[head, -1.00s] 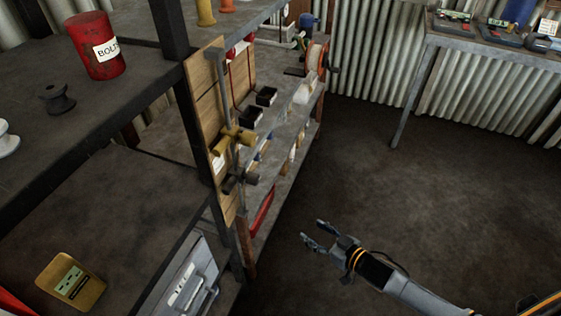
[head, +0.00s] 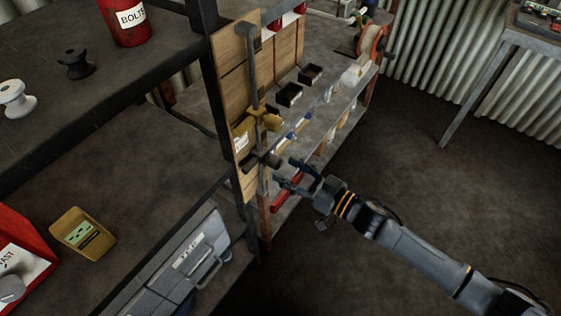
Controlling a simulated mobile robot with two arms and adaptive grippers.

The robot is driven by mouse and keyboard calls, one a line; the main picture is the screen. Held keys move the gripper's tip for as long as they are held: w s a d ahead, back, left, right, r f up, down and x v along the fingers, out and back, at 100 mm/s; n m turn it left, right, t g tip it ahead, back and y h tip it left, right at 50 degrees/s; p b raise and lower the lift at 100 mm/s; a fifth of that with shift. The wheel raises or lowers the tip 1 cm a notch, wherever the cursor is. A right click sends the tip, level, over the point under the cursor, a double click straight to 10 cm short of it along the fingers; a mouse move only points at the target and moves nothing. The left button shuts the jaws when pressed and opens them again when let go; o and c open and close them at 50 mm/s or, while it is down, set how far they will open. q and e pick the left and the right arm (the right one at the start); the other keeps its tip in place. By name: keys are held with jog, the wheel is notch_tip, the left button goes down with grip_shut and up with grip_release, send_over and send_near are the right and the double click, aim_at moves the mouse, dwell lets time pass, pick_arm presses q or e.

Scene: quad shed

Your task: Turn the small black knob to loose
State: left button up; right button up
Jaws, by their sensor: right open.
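The small black knob (head: 262,161) sits low on a vertical grey pipe against a wooden board, in the middle of the head view. My left gripper is not in view.
The wooden board (head: 229,75) is fixed at the end of a dark shelf (head: 120,190). A grey drawer box (head: 180,270) stands below left. Behind the board, a lower shelf holds small black bins (head: 289,94). The floor (head: 400,190) to the right is clear.

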aim_at(279, 165)
jog(key=shift+x, duration=1.25)
jog(key=shift+w+a, duration=0.2)
jog(key=shift+a, duration=0.05)
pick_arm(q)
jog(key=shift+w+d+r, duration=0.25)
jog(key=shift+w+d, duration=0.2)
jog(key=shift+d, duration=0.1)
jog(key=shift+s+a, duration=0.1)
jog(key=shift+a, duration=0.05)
pick_arm(e)
grip_shut()
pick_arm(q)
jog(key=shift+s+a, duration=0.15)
